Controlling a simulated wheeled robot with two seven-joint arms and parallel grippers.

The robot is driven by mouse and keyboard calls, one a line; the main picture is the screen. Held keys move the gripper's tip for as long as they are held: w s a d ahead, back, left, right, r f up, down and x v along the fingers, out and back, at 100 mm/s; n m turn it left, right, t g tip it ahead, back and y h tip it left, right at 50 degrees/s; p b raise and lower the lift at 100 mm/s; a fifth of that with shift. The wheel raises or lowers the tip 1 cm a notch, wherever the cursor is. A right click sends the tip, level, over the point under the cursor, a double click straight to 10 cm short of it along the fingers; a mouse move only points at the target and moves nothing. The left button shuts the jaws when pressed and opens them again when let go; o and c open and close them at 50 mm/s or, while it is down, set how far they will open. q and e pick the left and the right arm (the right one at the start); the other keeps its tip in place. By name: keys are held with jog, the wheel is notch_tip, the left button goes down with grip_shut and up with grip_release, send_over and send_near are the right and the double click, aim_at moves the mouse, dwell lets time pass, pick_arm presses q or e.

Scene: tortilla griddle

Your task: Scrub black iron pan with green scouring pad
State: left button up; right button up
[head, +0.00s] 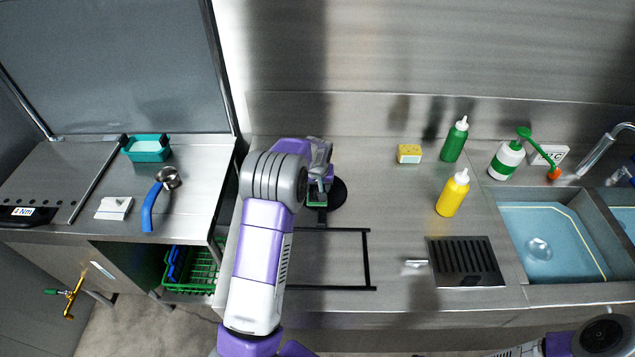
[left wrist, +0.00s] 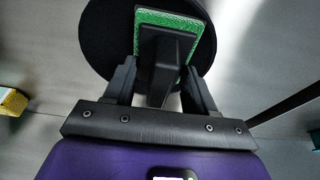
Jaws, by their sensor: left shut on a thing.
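The black iron pan (head: 338,192) lies on the steel counter, partly hidden behind my left arm in the head view. It also shows as a dark disc in the left wrist view (left wrist: 105,40). The green scouring pad (left wrist: 185,22) has a black handle block and is over the pan; I cannot tell whether it presses on the surface. My left gripper (left wrist: 160,85) is shut on the pad's black handle. In the head view, the left gripper (head: 320,190) is over the pan's left part. My right gripper is not in view.
A yellow sponge (head: 409,153), green bottle (head: 455,140) and yellow bottle (head: 453,194) stand to the right. A soap dispenser (head: 506,160) is by the sink (head: 540,245). A black grate (head: 465,262) and black outline (head: 367,260) lie in front.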

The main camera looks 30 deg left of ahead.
pick_arm(q)
jog(key=shift+f, duration=0.1)
jog(key=shift+w+a+p, duration=0.2)
jog(key=shift+w+a, duration=0.25)
jog(key=shift+w, duration=0.25)
jog(key=shift+w+a+p, duration=0.15)
jog(key=shift+w+a, duration=0.25)
jog(key=shift+w, duration=0.35)
jog(key=shift+w+a+p, duration=0.2)
jog(key=shift+w+a, duration=0.25)
jog(key=shift+w, duration=0.25)
jog(key=o, duration=0.8)
jog(key=c, duration=1.2)
jog(key=shift+r+p, duration=1.4)
jog(key=shift+r, duration=1.15)
jog(key=shift+c, duration=0.2)
